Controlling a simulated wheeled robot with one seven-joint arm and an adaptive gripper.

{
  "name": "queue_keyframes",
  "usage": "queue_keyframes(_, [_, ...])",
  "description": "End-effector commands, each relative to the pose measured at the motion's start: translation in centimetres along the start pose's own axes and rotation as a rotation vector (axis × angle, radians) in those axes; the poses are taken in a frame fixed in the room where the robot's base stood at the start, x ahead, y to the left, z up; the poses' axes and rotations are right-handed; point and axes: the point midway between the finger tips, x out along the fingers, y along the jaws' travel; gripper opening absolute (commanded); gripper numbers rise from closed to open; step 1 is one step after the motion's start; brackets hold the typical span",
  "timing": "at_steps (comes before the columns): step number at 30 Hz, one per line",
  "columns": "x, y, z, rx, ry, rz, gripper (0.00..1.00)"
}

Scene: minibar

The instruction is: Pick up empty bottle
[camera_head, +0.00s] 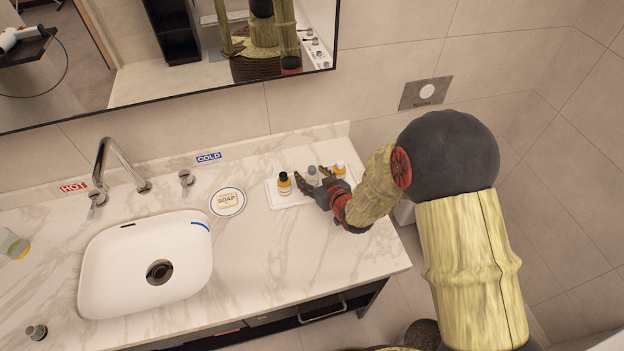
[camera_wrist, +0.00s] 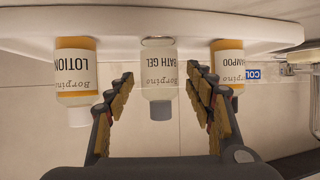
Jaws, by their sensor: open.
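The clear, empty-looking bath gel bottle with a grey cap (camera_head: 312,174) stands in the middle of a row of three on a white tray (camera_head: 272,191). In the wrist view, which is upside down, this bottle (camera_wrist: 159,72) shows between the fingers. My gripper (camera_head: 314,180) is open, low over the tray, with one finger on each side of the bottle. It also shows in the wrist view (camera_wrist: 160,76), with gaps between both fingers and the bottle.
An amber shampoo bottle (camera_wrist: 228,68) and an amber lotion bottle (camera_wrist: 75,72) flank the middle bottle closely. A soap dish (camera_head: 228,202) and a white sink (camera_head: 120,262) lie to the left. The wall is behind the tray. The counter in front is clear.

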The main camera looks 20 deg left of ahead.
Motion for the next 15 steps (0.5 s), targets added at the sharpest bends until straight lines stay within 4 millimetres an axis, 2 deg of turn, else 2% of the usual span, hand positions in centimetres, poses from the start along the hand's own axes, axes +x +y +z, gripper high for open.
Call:
queue_keyframes(5, [-0.04, 0.02, -0.06, 0.000, 0.000, 0.000, 0.53])
queue_keyframes(15, [-0.06, 0.03, -0.05, 0.000, 0.000, 0.001, 0.33])
